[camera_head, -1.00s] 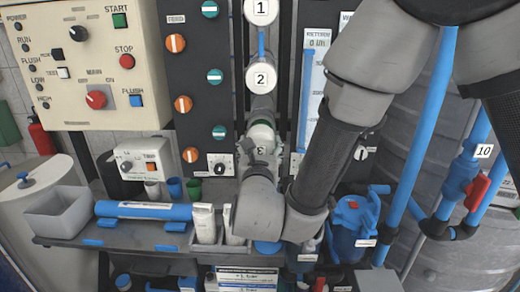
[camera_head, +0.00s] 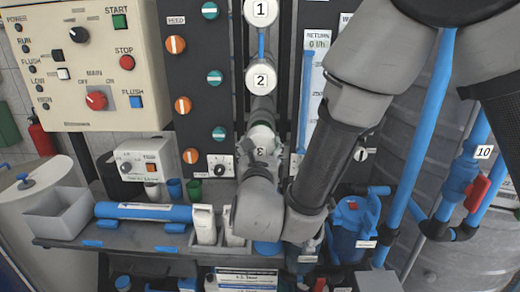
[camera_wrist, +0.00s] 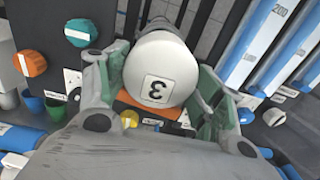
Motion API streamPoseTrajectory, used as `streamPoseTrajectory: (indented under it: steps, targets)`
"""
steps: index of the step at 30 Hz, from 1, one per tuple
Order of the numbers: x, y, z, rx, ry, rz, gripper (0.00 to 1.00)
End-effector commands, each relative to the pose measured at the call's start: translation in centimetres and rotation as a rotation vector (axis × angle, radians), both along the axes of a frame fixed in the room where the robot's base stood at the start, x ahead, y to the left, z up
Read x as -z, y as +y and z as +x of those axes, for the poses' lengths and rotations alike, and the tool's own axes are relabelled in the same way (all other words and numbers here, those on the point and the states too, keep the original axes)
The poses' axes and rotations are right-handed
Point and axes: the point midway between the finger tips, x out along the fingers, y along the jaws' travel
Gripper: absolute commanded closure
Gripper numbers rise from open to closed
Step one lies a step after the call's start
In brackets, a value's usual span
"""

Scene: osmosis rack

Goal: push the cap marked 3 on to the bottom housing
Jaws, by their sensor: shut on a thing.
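The white cap marked 3 (camera_wrist: 160,75) sits between the fingers of my gripper (camera_wrist: 160,100) in the wrist view. The fingers, grey with green pads, are shut on it from both sides. In the head view the cap (camera_head: 262,150) is largely hidden by my gripper and wrist; part of the 3 shows. The cap lies in line below the housings with caps marked 1 (camera_head: 261,10) and 2 (camera_head: 260,78). The bottom housing is mostly hidden behind the cap and my arm, and I cannot tell how closely the cap touches it.
A control panel (camera_head: 85,105) with buttons is at the upper left. A grey shelf (camera_head: 120,238) below holds a grey bin (camera_head: 62,213), a blue cartridge (camera_head: 145,211) and white bottles (camera_head: 204,225). Blue pipes (camera_head: 425,140) and a large grey tank (camera_head: 450,245) stand at the right.

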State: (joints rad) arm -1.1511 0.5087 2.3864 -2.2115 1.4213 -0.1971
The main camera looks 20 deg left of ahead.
Motion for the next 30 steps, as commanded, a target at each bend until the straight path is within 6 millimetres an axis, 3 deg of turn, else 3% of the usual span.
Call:
streamPoseTrajectory:
  steps: [30]
  targets:
    - [0.0, 0.7, 3.0, 0.001, -0.001, 0.001, 0.58]
